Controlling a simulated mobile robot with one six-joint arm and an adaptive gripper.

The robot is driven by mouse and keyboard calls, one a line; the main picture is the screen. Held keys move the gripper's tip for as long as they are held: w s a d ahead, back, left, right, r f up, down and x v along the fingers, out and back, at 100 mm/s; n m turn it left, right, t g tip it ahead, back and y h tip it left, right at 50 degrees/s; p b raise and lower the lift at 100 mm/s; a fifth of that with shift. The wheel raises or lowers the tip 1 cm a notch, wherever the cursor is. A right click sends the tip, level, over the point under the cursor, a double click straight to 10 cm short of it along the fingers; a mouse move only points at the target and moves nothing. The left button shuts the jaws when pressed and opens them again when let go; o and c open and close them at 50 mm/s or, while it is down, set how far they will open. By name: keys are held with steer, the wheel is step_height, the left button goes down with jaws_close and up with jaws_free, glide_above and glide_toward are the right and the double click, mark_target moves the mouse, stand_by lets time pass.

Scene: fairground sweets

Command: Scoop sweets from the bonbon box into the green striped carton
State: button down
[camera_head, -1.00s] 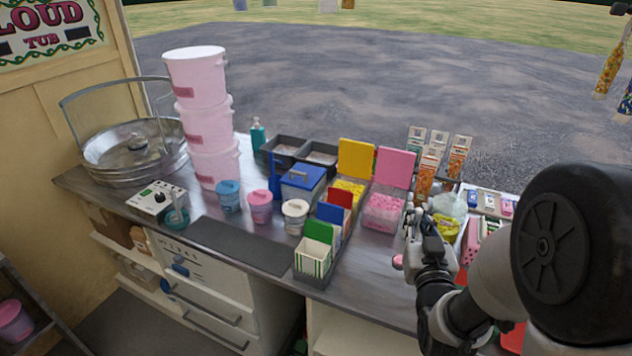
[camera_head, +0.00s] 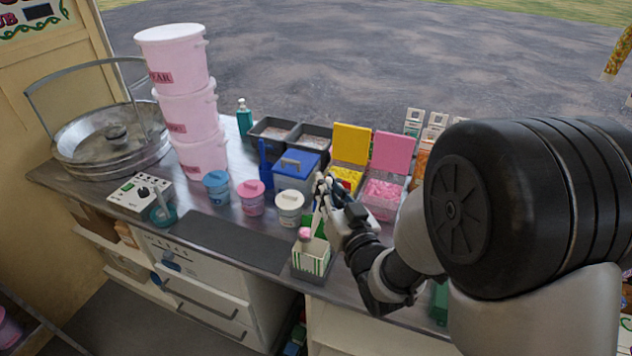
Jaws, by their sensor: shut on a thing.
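The green striped carton (camera_head: 311,262) stands upright and open at the counter's front edge. My gripper (camera_head: 322,188) is above and just right of it, shut on what looks like a scoop, mostly hidden by the gripper. The scoop's pink end (camera_head: 305,234) is over the carton's back left rim; whether it touches the rim, or whether the pink is sweets, I cannot tell. The box of pink sweets (camera_head: 381,209), with its pink lid raised, is to the right, behind my arm; it looks like the bonbon box.
A box of yellow sweets with a raised yellow lid (camera_head: 351,145) is beside the pink one. A blue box (camera_head: 297,172) and tubs with pink (camera_head: 251,198), blue and white (camera_head: 289,208) lids stand left of my gripper. A dark mat (camera_head: 228,241) lies clear.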

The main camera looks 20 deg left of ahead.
steer(key=w+d+f+m+b, duration=0.1)
steer(key=w+d+f+m, duration=0.6)
steer(key=d+f+m, duration=0.2)
steer(key=shift+f+m, duration=0.95)
steer(key=shift+m, duration=0.25)
steer(key=s+a+r+n, duration=0.4)
steer(key=a+r+n, duration=0.1)
steer(key=r+n, duration=0.3)
steer(key=shift+s+a+r, duration=0.35)
steer(key=shift+a+r, duration=0.05)
steer(key=shift+r, duration=0.25)
steer(key=s+a+r+n+b, duration=0.3)
steer(key=s+a+n, duration=0.1)
steer(key=a+n, duration=0.1)
steer(key=shift+s+a+n+b, duration=0.15)
steer(key=shift+a+n+b, duration=0.25)
steer(key=shift+n, duration=0.2)
